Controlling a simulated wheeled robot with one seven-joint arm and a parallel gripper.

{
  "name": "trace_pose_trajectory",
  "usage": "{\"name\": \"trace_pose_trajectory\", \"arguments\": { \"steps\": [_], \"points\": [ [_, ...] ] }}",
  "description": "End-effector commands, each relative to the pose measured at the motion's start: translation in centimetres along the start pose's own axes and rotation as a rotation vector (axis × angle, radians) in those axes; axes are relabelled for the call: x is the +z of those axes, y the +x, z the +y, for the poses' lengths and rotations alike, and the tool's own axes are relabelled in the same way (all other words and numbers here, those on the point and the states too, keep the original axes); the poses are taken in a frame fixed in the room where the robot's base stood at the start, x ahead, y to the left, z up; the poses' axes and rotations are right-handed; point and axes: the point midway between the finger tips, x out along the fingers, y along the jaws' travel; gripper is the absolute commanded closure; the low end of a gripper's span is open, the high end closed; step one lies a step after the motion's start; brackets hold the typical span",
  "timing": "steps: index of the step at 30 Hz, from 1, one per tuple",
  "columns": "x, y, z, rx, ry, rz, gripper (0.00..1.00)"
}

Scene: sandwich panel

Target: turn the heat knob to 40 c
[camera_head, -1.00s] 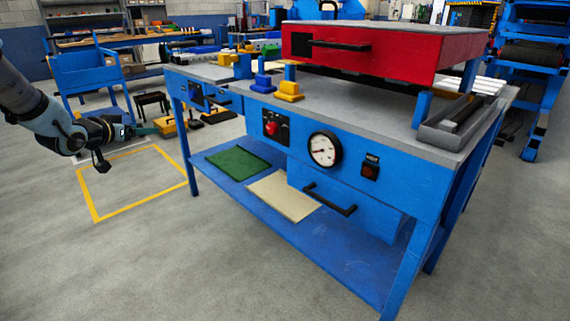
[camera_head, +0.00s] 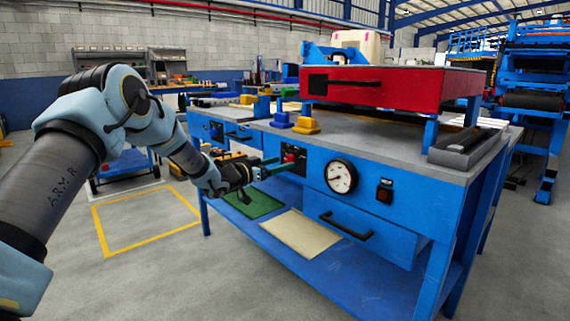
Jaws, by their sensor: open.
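The heat knob (camera_head: 290,158) is a red knob on a dark plate on the front of the blue workbench, left of a round white gauge (camera_head: 340,176). Its setting and scale are too small to read. My gripper (camera_head: 280,167) is open at the front of the bench, with its green fingers reaching toward the knob. The fingers partly cover the knob's plate. I cannot tell whether they touch the knob.
A dark switch (camera_head: 385,190) sits right of the gauge. A drawer with a black handle (camera_head: 345,226) is below. A red press lid (camera_head: 400,88) stands over the bench (camera_head: 390,150). The lower shelf holds a green sheet (camera_head: 253,203) and a beige sheet (camera_head: 300,231).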

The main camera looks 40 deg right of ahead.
Motion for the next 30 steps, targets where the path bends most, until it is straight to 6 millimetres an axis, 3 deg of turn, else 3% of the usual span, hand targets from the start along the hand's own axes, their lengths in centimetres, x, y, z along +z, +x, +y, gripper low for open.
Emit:
{"name": "trace_pose_trajectory", "arguments": {
  "steps": [6, 16, 30],
  "points": [
    [0.1, 2.1, 0.0, 0.000, 0.000, 0.000, 0.24],
    [0.0, 2.4, 0.0, -0.001, 0.000, 0.000, 0.24],
    [0.0, 2.3, 0.0, -0.001, 0.000, -0.001, 0.77]
  ]
}}
